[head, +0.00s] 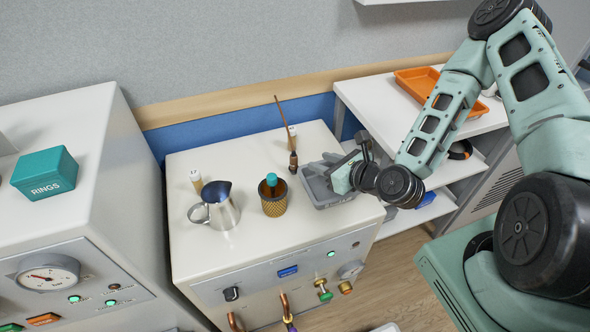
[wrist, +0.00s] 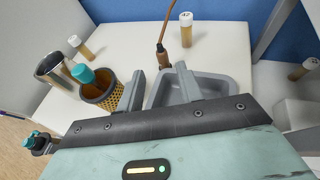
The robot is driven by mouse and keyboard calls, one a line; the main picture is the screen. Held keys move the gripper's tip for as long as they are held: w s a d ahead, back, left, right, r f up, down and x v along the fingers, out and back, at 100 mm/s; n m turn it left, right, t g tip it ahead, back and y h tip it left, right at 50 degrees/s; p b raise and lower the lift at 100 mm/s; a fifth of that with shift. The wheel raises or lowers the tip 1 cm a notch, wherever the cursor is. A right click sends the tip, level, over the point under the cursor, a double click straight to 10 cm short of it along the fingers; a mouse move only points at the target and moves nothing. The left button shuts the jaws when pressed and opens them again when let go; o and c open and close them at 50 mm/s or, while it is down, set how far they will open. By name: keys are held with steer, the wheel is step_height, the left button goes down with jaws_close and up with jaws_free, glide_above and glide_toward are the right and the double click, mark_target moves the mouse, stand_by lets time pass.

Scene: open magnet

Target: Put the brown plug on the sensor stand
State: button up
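A brown plug (head: 293,162) on a thin brown cable stands on the white cabinet top, behind the grey tray (head: 340,201). In the wrist view the plug (wrist: 163,55) shows just beyond the tray (wrist: 230,90), ahead of the gap between my fingers. My gripper (head: 325,170) is over the tray; its two grey fingers (wrist: 160,85) are apart with nothing between them. I cannot tell for sure which thing is the sensor stand. Part of the tray is hidden by my gripper.
A steel jug (head: 222,212) and a gold mesh cup (head: 273,203) with a teal-topped item stand left of the tray. White-capped vials (head: 196,180) (wrist: 187,30) stand nearby. An orange tray (head: 420,84) is on the right shelf; a teal RINGS box (head: 45,173) is at left.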

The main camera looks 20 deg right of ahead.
mark_target(295, 153)
steer(key=b+x, duration=0.4)
steer(key=x, duration=0.4)
steer(key=shift+a+b, duration=0.15)
steer(key=shift+b, duration=0.2)
steer(key=shift+p+x, duration=0.55)
steer(key=shift+x, duration=2.35)
steer(key=shift+r, duration=0.15)
jaws_close()
